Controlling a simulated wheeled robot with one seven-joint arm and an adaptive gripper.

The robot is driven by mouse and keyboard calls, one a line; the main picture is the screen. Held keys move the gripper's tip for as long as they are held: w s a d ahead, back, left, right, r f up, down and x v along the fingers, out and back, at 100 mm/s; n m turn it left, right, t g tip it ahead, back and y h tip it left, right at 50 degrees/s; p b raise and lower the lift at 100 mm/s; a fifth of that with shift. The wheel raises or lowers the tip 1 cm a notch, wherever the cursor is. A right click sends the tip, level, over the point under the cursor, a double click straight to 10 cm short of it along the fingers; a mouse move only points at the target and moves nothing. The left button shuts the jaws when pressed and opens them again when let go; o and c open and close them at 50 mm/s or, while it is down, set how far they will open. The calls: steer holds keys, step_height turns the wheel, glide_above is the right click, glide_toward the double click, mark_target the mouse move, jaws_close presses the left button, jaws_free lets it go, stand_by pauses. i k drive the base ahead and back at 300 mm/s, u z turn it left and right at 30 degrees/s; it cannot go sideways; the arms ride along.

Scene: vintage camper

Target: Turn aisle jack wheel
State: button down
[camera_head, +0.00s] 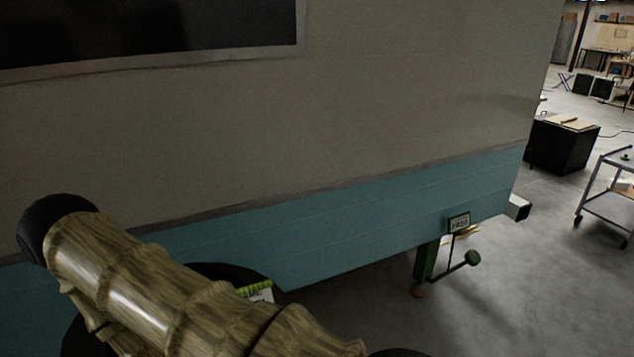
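A green jack leg (425,262) stands under the lower edge of the camper's teal side panel (340,232), right of centre. A thin crank with a round green knob (472,258) sticks out beside it to the right. A small sign (459,222) is on the panel edge above the crank; its lettering is too small to read surely. A second label (262,293) with a light green bar above it shows partly behind my arm at the lower left. My wood-textured arm crosses the lower left; my gripper is not in view.
The camper wall fills most of the view, with a dark window (140,28) at upper left. Open grey floor (520,290) lies to the right. A black box (562,146) and a metal cart (608,190) stand at the right. A square tube end (518,208) juts from the camper corner.

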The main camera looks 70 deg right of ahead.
mark_target(473, 256)
steer(key=z, duration=2.6)
steer(key=i, duration=2.4)
steer(key=z, duration=0.65)
